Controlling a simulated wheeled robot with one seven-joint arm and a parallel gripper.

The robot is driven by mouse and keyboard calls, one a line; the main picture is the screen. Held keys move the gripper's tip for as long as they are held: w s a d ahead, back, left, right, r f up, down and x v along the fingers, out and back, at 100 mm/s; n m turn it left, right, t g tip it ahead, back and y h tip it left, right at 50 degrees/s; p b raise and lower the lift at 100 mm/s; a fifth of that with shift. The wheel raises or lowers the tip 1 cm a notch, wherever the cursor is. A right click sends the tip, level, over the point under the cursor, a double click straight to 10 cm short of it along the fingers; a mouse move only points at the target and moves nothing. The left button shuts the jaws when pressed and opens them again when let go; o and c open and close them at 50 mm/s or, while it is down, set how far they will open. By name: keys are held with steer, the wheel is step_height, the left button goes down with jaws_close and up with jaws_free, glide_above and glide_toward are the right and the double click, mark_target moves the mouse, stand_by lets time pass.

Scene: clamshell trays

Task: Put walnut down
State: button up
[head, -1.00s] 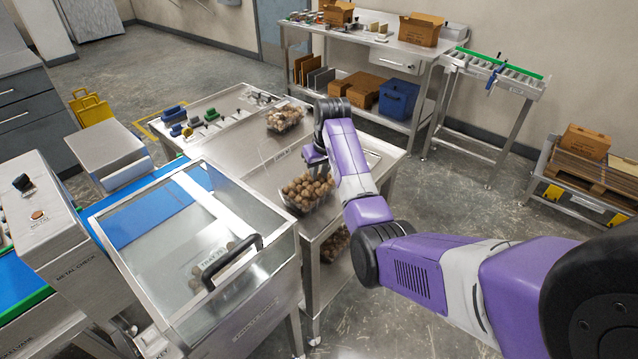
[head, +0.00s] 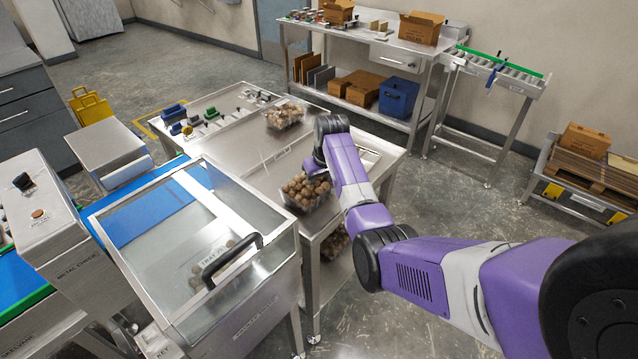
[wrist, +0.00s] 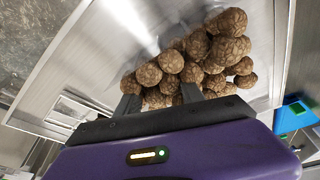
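Brown, wrinkled walnuts (head: 300,188) are heaped in a clear clamshell tray (head: 312,212) at the near right edge of the steel table. My gripper (head: 313,170) is low over the far right side of this heap. In the wrist view the two dark fingers of my gripper (wrist: 159,84) stand apart, with walnuts (wrist: 205,55) beyond and between their tips. The fingers look open, and no walnut is clearly pinched. I cannot tell whether the tips touch the heap. The hand hides part of the near walnuts.
Another clear clamshell of nuts (head: 285,116) stands farther back on the steel table (head: 235,150). A clear-lidded machine with a black handle (head: 232,262) is close at the front left. Small blue and green items (head: 190,122) lie at the table's far left.

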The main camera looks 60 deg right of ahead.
steer(key=shift+r, duration=0.1)
steer(key=v, duration=1.2)
stand_by(0.5)
